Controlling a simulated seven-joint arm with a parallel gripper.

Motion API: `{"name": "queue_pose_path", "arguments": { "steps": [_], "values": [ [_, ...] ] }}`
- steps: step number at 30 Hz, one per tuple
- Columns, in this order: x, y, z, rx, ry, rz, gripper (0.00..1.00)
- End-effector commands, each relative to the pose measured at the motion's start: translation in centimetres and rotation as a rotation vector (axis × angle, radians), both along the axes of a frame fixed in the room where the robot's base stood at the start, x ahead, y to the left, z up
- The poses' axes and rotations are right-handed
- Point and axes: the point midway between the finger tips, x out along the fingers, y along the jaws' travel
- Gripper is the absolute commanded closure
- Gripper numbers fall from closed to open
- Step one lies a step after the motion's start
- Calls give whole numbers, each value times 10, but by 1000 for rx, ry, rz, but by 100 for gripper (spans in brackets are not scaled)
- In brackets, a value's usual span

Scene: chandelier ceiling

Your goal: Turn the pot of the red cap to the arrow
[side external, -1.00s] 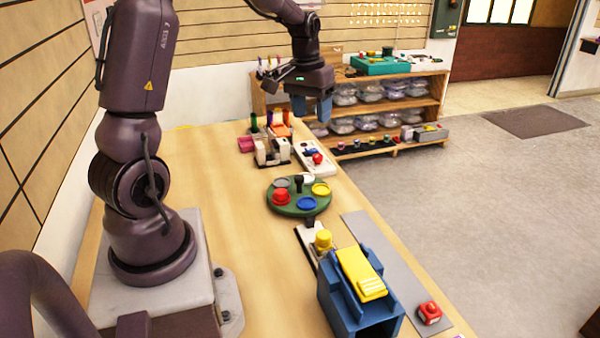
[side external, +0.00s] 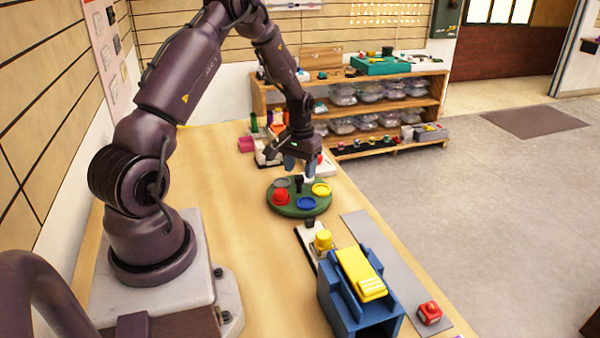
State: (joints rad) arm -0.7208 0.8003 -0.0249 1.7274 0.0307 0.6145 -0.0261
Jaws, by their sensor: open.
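A green round turntable (side external: 322,206) stands on the wooden table. It carries a grey pot (side external: 289,183), a yellow pot (side external: 321,189), a blue pot (side external: 306,203) and the pot with the red cap (side external: 280,197) at its left front. A dark upright knob (side external: 299,184) stands near its middle. A small dark piece (side external: 310,221) sits at the front edge. I cannot make out a clear arrow. My gripper (side external: 300,170) is open and empty, pointing down just above the far side of the turntable. It partly hides what lies behind it.
In front stand a yellow button (side external: 323,239) on a pale base and a blue box with a yellow top (side external: 360,272). A red block (side external: 429,313) lies on the grey strip at right. Pens and holders crowd behind my gripper. The table's left side is clear.

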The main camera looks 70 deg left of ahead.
Motion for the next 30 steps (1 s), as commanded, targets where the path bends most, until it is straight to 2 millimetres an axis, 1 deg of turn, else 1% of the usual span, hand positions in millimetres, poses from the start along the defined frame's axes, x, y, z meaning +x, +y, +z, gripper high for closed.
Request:
{"name": "queue_pose_path", "arguments": {
  "steps": [1,3,6,14,15,17,18,20,21,22,30],
  "values": [
    [0,0,-7,-2,2,0,47],
    [0,0,-13,-1,1,0,47],
    [0,0,-17,-1,1,1,47],
    [0,0,-19,1,-1,0,47],
    [0,0,-19,1,-1,0,49],
    [0,0,-19,1,-1,0,63],
    [0,0,-19,1,-1,0,72],
    [0,0,-18,1,-1,0,86],
    [0,0,-18,1,-1,0,95],
    [0,0,-18,1,-1,0,100],
    [0,0,-18,1,-1,8,100]
  ]
}}
